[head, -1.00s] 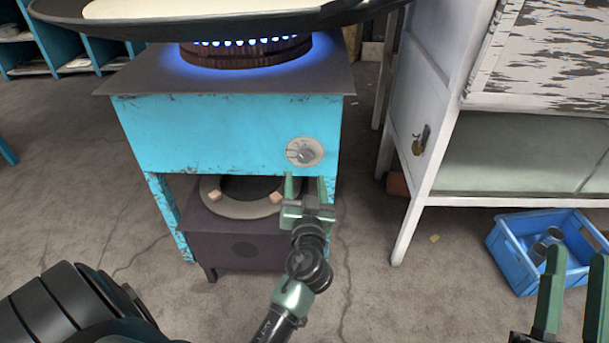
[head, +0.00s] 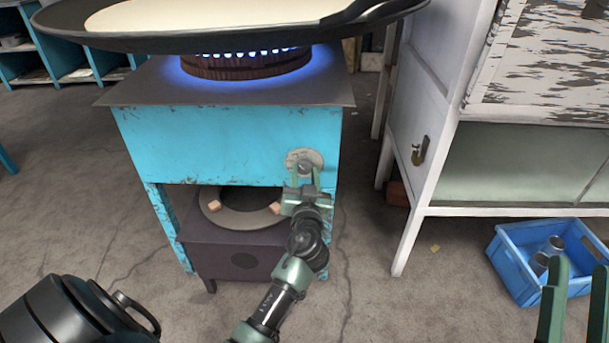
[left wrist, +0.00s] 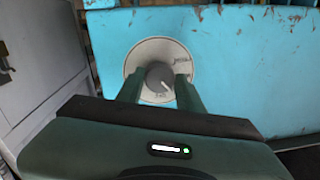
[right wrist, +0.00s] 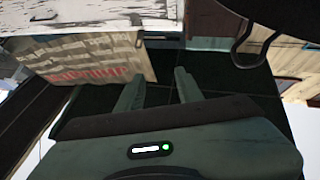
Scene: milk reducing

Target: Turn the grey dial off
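The grey dial (head: 305,161) is a round knob on a pale plate on the front of the blue stove (head: 200,145). I cannot tell whether the fingers touch the knob. Blue flames (head: 245,50) burn on the stove's burner. My right gripper (head: 572,290) is open and empty at the right.
A wide black pan (head: 62,38) holding white milk (head: 200,14) sits over the burner. A white cabinet (head: 425,110) stands to the right. A blue crate (head: 515,262) with metal cans is on the floor. The floor between stove and crate is mostly clear.

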